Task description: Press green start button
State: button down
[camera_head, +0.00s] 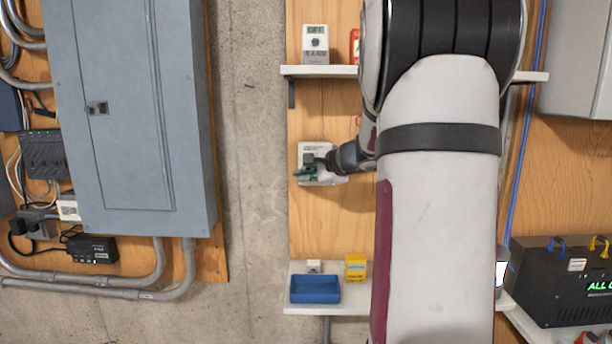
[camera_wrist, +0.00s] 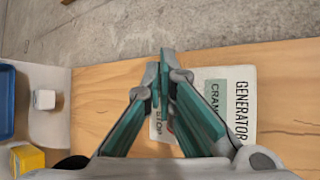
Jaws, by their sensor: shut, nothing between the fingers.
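A white generator control box (camera_head: 331,150) is mounted on the wooden panel, left of my arm. In the wrist view the box (camera_wrist: 243,97) shows the words GENERATOR and CRANK, with part of STOP beside my fingers. My gripper (camera_head: 300,171) is shut and empty in front of the box. In the wrist view its teal fingers (camera_wrist: 164,75) meet at the tips and cover part of the box face. I cannot tell whether the tips touch it. No green button is distinguishable; my fingers may hide it.
An upper shelf (camera_head: 330,71) holds a small white meter (camera_head: 315,43). A lower shelf (camera_head: 347,308) holds a blue tray (camera_head: 315,289) and a yellow box (camera_head: 355,267). A grey electrical cabinet (camera_head: 125,110) stands left. A black unit (camera_head: 560,285) with a green display is at right.

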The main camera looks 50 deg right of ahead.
jog(key=shift+s+a, duration=0.1)
jog(key=shift+s+a+b, duration=0.35)
jog(key=shift+s+a, duration=1.2)
jog(key=shift+a, duration=0.25)
